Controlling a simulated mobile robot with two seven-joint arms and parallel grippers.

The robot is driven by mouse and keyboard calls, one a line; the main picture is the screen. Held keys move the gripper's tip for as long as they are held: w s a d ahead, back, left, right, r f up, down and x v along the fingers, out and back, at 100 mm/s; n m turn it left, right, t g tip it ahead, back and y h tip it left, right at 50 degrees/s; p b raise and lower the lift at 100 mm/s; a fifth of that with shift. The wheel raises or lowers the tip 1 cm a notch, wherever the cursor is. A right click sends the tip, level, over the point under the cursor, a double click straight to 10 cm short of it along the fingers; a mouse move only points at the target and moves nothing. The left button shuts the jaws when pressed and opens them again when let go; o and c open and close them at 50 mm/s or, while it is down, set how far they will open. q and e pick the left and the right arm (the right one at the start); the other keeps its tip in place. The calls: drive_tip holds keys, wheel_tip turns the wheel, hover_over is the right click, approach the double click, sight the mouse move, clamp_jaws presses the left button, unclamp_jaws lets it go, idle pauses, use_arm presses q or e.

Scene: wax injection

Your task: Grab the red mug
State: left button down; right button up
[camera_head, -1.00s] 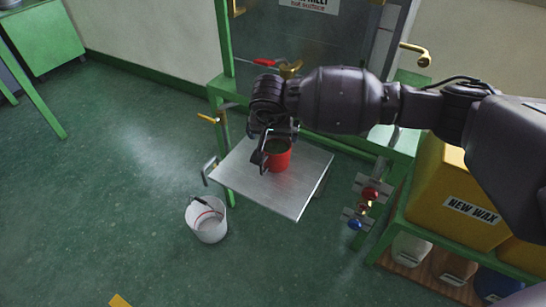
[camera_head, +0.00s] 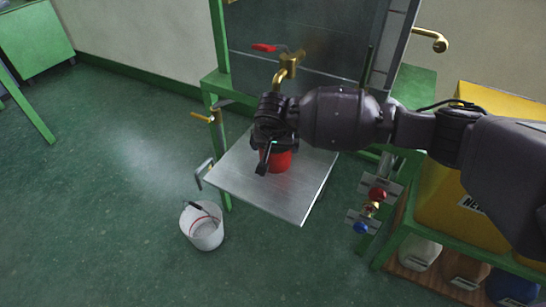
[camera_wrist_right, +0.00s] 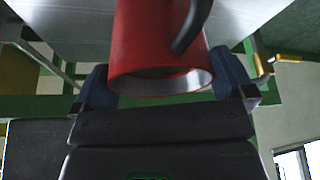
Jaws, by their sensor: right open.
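The red mug (camera_head: 280,162) stands on the metal tray (camera_head: 302,205) in the head view, partly hidden by my right gripper. My right gripper (camera_head: 268,158) is over the mug from above, with its fingers at the mug's sides. In the right wrist view the red mug (camera_wrist_right: 158,48) fills the space between the two blue-padded fingers of my gripper (camera_wrist_right: 166,84), with its rim toward the palm. The mug's dark handle (camera_wrist_right: 192,24) shows at the upper right there. The fingers are apart; I cannot tell whether they touch the mug. My left gripper is not in view.
A brass tap (camera_head: 285,68) with a red lever is above the tray's back edge. A white bucket (camera_head: 203,230) stands on the floor at left. Valves (camera_head: 372,205) and a yellow wax container (camera_head: 450,190) are at right.

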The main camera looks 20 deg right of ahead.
drive_tip(key=shift+r, duration=0.1)
drive_tip(key=c, duration=0.7)
drive_tip(key=shift+c, duration=0.8)
drive_tip(key=shift+r, duration=0.15)
